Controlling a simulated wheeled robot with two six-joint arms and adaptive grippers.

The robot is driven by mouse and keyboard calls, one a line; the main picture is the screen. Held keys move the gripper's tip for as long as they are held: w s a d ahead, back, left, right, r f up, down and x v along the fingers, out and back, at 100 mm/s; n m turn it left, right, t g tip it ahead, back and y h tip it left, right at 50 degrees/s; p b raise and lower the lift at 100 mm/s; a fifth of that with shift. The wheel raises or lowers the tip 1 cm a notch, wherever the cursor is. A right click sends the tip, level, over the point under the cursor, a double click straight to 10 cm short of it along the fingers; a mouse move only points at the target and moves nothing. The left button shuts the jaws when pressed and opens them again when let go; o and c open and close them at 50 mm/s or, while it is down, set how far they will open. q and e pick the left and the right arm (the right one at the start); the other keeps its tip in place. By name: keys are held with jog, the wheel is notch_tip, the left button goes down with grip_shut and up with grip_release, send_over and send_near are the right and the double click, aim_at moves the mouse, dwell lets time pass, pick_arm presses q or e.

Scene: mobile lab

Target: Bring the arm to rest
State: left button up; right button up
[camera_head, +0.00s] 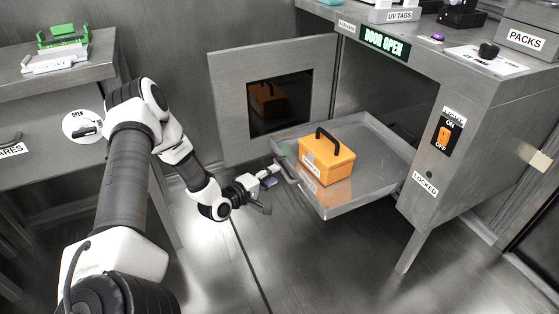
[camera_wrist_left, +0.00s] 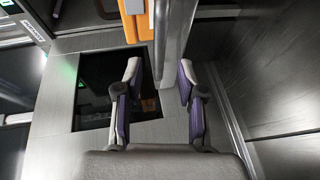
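My left arm (camera_head: 128,170) reaches in from the left and bends down toward the floor. My left gripper (camera_head: 270,187) is beside the near left corner of the pulled-out metal tray (camera_head: 375,185), close to the tray's handle (camera_head: 286,172). In the left wrist view the fingers of this gripper (camera_wrist_left: 160,88) stand apart. A grey metal edge (camera_wrist_left: 174,40) runs up between or just beyond them; I cannot tell whether they touch it. Nothing is visibly gripped. My right gripper is in neither view.
An orange box (camera_head: 327,160) with a dark handle sits on the tray. The cabinet door (camera_head: 228,110) with a dark window stands open behind it. The sign (camera_head: 384,43) reads DOOR OPEN. A side bench (camera_head: 30,85) stands left. Floor (camera_head: 330,270) is clear in front.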

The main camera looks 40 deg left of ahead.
pick_arm(q)
jog(key=shift+s+r, duration=0.2)
jog(key=shift+s, duration=1.1)
